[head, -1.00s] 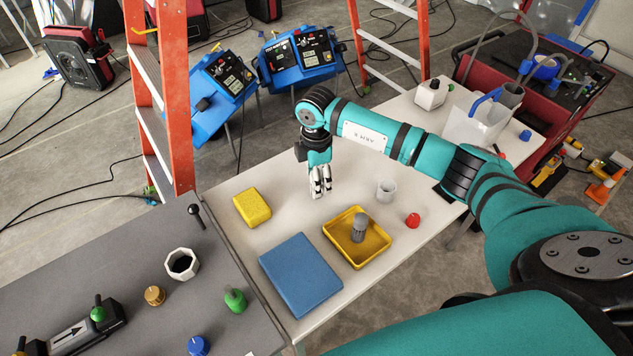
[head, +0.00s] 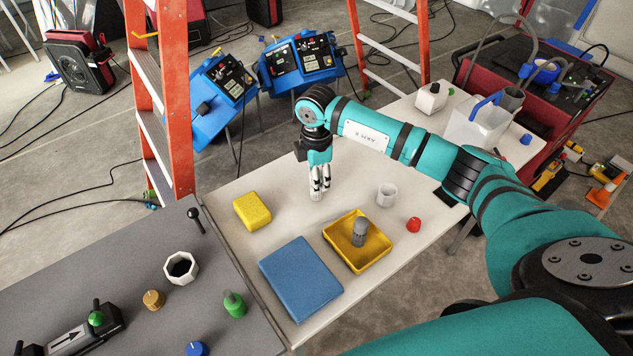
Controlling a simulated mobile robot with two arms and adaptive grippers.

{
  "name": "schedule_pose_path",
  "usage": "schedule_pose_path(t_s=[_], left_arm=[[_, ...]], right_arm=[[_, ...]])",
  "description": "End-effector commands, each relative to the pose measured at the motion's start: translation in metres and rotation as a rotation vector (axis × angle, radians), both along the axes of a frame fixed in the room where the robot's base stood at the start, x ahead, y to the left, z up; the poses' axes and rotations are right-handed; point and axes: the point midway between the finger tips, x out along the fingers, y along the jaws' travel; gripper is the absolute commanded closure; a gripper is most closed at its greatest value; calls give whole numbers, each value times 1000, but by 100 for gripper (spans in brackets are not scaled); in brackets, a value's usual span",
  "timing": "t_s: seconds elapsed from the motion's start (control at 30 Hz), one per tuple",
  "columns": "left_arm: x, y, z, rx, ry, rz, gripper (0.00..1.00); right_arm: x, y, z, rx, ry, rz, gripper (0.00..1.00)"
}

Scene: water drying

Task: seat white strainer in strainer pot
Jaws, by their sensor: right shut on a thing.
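My right gripper (head: 320,187) points down over the far middle of the white table, left of a small whitish cup (head: 386,195). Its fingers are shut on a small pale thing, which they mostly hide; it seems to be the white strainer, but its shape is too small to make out. The cup stands upright and open at the top; it may be the strainer pot, though I cannot tell for sure. The gripper and the cup are clearly apart. My left gripper is not in view.
A yellow tray (head: 375,257) holds a grey cylinder (head: 360,232). A red knob-like piece (head: 414,225), a yellow sponge (head: 252,211) and a blue mat (head: 300,279) lie around it. A grey bench (head: 110,260) at left bears a white hexagonal ring (head: 181,267). A white jug (head: 478,126) stands back right.

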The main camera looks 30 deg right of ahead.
Motion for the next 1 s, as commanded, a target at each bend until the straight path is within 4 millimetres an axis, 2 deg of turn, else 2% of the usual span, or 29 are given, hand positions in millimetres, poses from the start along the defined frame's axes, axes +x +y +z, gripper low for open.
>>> schedule_pose_path(t_s=[0.17,0.37,0.6,0.7,0.8,1.0], left_arm=[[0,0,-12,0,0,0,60],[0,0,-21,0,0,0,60],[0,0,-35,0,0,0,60],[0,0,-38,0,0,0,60],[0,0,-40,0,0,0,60],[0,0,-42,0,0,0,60]], right_arm=[[1,0,23,0,-6,2,100],[-42,13,24,0,-2,6,100],[-105,33,30,0,-1,5,100],[-124,40,33,1,-2,4,100],[-138,45,35,1,-1,3,100],[-151,49,38,0,-1,0,100]])
